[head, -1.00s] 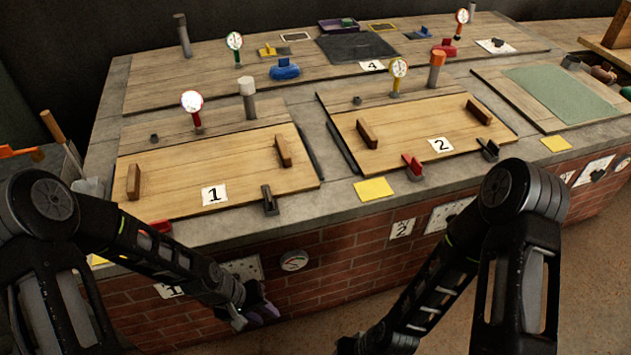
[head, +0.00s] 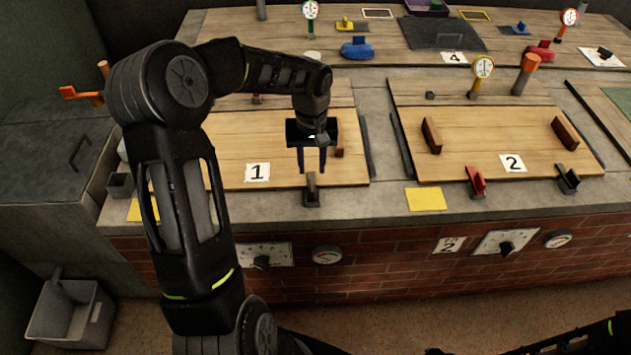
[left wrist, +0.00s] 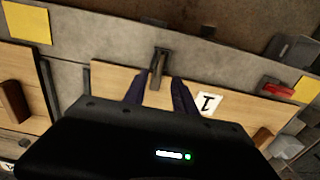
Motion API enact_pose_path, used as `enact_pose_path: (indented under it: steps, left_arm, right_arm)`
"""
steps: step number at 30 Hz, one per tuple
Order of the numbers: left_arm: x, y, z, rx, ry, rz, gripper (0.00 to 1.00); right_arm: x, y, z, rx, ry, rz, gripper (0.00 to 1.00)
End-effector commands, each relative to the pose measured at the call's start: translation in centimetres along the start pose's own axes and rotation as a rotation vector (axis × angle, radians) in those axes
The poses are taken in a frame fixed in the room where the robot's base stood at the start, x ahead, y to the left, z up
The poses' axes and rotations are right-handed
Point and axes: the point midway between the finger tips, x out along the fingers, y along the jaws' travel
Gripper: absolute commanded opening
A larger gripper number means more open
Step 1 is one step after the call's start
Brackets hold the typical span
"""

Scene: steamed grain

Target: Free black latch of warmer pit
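The black latch of pit 1 (head: 311,188) stands at the front edge of the wooden lid marked 1 (head: 228,172), right of its number card. It also shows in the left wrist view (left wrist: 158,66), upright between the finger lines. My left gripper (head: 312,171) is open and empty, fingers pointing down, just above and behind this latch. Whether the fingers touch it I cannot tell. A second black latch (head: 568,179) stands at the front of the lid marked 2 (head: 480,135). Of my right arm only a dark part shows at the bottom right; its fingers cannot be made out.
A red latch (head: 476,182) stands at lid 2's front edge, another red one (left wrist: 279,90) at lid 1's. Knobs and gauges line the brick front.

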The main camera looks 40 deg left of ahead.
Motion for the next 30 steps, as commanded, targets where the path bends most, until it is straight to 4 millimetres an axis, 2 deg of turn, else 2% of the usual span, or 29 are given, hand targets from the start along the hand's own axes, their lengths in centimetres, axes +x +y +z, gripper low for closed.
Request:
enact_pose_path:
  steps: [15,26,30]
  left_arm:
    - [6.9,0.0,0.1,0.0,-0.003,0.0,0.33]
    - [7.4,0.0,0.0,0.001,0.0,0.001,0.33]
    - [7.4,0.0,0.0,0.0,0.0,0.001,0.21]
  right_arm:
    - [-0.2,-0.1,0.0,0.001,0.0,0.0,0.36]
    - [-0.2,-0.1,0.0,0.001,0.0,0.0,0.36]
    - [-0.2,-0.1,0.0,0.001,0.0,0.0,0.36]
